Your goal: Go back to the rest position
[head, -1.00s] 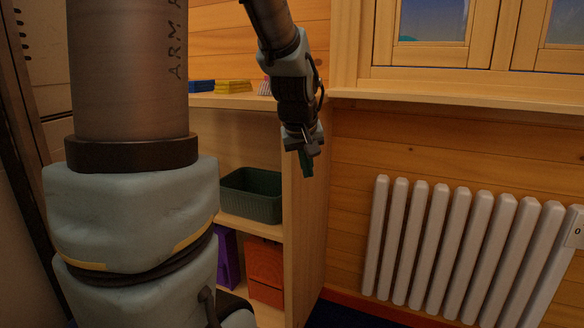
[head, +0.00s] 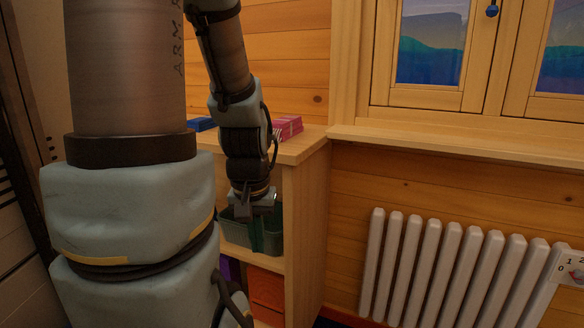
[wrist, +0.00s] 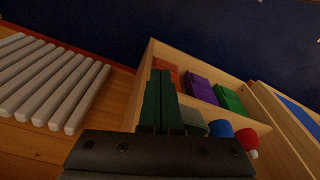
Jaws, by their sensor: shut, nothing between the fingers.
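My gripper (head: 265,238) hangs from the arm with its dark green fingers pointing down, in front of the wooden shelf unit in the head view. In the wrist view the fingers of my gripper (wrist: 160,98) lie side by side, shut, with nothing held. In the head view they overlap a dark green bin (head: 232,232) on the shelf behind and hide part of it. I cannot tell from the picture how far apart they are.
The wooden shelf unit (head: 304,200) carries blue and pink items on top. Lower bins include an orange one (head: 266,290); the wrist view also shows a purple bin (wrist: 201,88) and a bright green one (wrist: 229,99). A white radiator (head: 450,265) stands right, below a window.

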